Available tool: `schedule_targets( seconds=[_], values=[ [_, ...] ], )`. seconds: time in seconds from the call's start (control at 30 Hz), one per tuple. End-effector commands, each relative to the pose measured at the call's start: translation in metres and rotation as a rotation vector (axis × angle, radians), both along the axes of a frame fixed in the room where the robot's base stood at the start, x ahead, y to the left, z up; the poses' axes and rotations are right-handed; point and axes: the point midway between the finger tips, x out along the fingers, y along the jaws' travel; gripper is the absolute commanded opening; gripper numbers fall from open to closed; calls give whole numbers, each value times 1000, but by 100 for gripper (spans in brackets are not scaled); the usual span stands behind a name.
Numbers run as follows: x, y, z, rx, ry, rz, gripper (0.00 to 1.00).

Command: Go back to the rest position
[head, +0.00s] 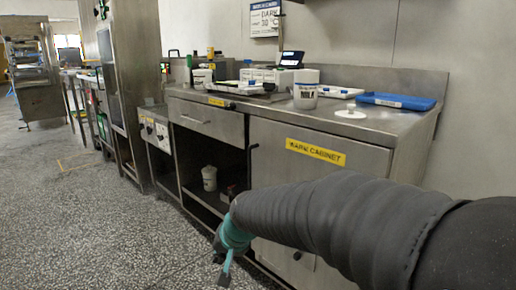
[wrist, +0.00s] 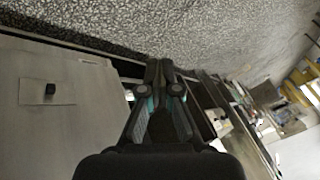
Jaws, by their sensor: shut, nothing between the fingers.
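My gripper (wrist: 160,75) is shut and empty in the wrist view, its two fingertips together. In the head view, my arm in a dark ribbed sleeve reaches in from the right, and my gripper (head: 225,262) hangs low at its end by the teal part, in front of the counter. It stands apart from the counter's open shelf. The wrist view is turned, with the speckled floor along its top and a cabinet door (wrist: 45,115) at its left.
A warm cabinet door (head: 275,165) and open shelf are below. The speckled floor (head: 80,220) at left is clear.

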Motion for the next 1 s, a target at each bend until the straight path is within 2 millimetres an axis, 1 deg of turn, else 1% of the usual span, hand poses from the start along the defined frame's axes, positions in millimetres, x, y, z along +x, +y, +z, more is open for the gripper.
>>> schedule_targets(
  seconds=[0.03, 0.1, 0.17, 0.2, 0.4, 0.5, 0.6, 0.7, 0.9, 1.0],
  values=[
    [-19, -23, 8, -47, 8, 38, 0],
    [-46, -52, 12, -116, 26, 96, 0],
    [-68, -77, 16, -170, 40, 134, 0],
    [-83, -93, 18, -203, 51, 153, 0],
    [-148, -162, 31, -330, 82, 185, 0],
    [-174, -190, 39, -368, 75, 153, 0],
    [-192, -212, 50, -389, 38, 105, 0],
    [-206, -226, 63, -391, -7, 51, 0],
    [-216, -244, 94, -384, -92, -40, 0],
    [-217, -249, 101, -384, -104, -66, 0]
  ],
)
